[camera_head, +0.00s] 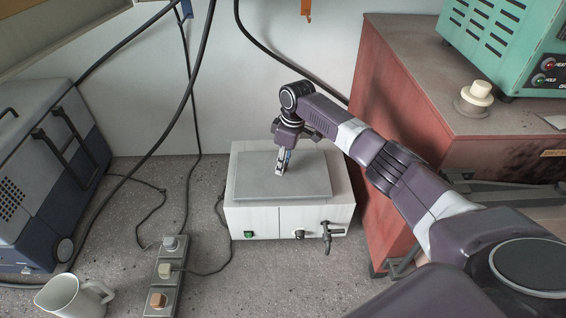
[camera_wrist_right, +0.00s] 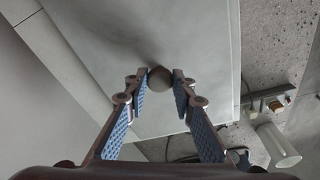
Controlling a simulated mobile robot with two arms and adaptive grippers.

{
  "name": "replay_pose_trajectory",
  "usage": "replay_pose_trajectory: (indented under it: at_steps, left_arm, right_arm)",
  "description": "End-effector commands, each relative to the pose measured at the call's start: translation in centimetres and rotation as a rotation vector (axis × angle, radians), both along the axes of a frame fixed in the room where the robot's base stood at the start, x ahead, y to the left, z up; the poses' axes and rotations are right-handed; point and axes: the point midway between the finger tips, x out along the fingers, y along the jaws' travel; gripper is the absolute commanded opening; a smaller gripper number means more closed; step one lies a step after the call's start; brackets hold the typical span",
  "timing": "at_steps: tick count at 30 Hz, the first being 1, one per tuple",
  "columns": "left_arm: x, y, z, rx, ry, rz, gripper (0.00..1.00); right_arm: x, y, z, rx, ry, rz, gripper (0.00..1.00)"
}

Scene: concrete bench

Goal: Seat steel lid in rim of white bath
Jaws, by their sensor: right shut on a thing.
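The white bath (camera_head: 338,172) stands on the bench against the back wall, with a green switch and a tap on its front. The flat grey steel lid (camera_head: 312,180) lies over its top, with white bath showing around it, widest on the right. My right gripper (camera_head: 281,168) points down onto the lid's middle. In the right wrist view its fingers (camera_wrist_right: 164,92) are shut on the lid's round dark knob (camera_wrist_right: 160,77), and the lid (camera_wrist_right: 150,38) fills much of the background. I cannot tell whether the lid sits in the rim or just above it. My left gripper is not in view.
A red cabinet (camera_head: 405,95) stands close right of the bath, with a green device (camera_head: 510,40) on top. A blue-grey box (camera_head: 45,180), a white mug (camera_head: 72,298) and a socket strip (camera_head: 164,283) with cables are at left. Bench in front of the bath is clear.

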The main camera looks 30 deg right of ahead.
Motion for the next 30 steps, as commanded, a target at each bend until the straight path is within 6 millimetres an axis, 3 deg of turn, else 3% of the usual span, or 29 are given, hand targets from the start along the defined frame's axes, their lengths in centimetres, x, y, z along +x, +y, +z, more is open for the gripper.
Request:
replay_pose_trajectory:
  at_steps: [13, 14, 18, 25, 30]
  left_arm:
    - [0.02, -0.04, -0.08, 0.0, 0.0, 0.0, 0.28]
    - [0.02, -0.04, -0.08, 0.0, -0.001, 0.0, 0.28]
    - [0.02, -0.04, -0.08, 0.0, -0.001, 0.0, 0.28]
    - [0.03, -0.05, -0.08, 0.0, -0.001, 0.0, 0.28]
    - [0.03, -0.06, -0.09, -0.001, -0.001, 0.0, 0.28]
  right_arm:
    - [0.04, 0.02, -0.31, 0.001, -0.001, 0.0, 0.0]
    - [0.04, 0.02, -0.31, 0.001, -0.001, 0.0, 0.24]
    - [0.03, 0.01, -0.32, 0.001, -0.001, 0.0, 0.4]
    - [0.0, 0.0, -0.35, 0.0, 0.0, 0.0, 0.44]
    - [-0.05, -0.02, -0.43, 0.0, 0.001, 0.0, 0.61]
